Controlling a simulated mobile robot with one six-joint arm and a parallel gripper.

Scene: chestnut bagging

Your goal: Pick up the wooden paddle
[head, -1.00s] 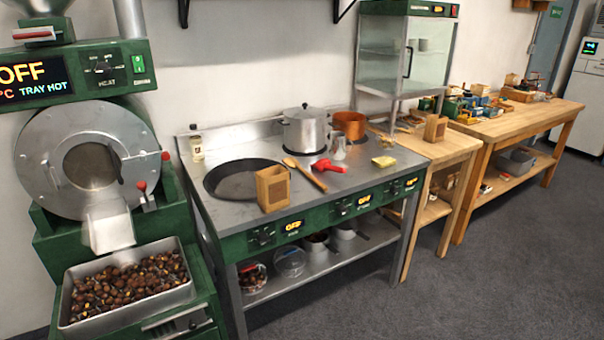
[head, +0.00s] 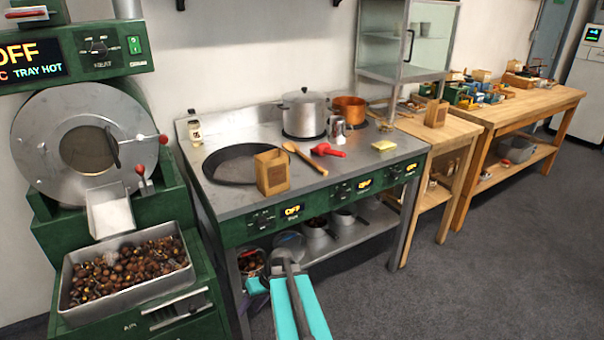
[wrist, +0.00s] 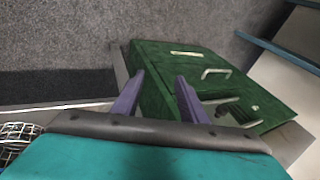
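The wooden paddle (head: 306,160) lies on the steel cooktop (head: 235,200), its round end toward the back left and its handle slanting toward the front right. A wooden box (head: 272,172) stands just left of it, and a red-handled tool (head: 328,150) lies just right of it. In the wrist view my gripper (wrist: 158,97) has its two purple fingers apart with nothing between them. In the head view my arm rises at the bottom centre, in front of the lower shelf, below and apart from the paddle. The paddle is not in the wrist view.
A steel pot (head: 303,113), a copper pot (head: 349,108) and a yellow sponge (head: 384,145) are on the cooktop. A roaster with a chestnut tray (head: 180,285) stands at left. Wooden tables (head: 545,97) stand at right. A green cabinet (wrist: 165,60) shows in the wrist view.

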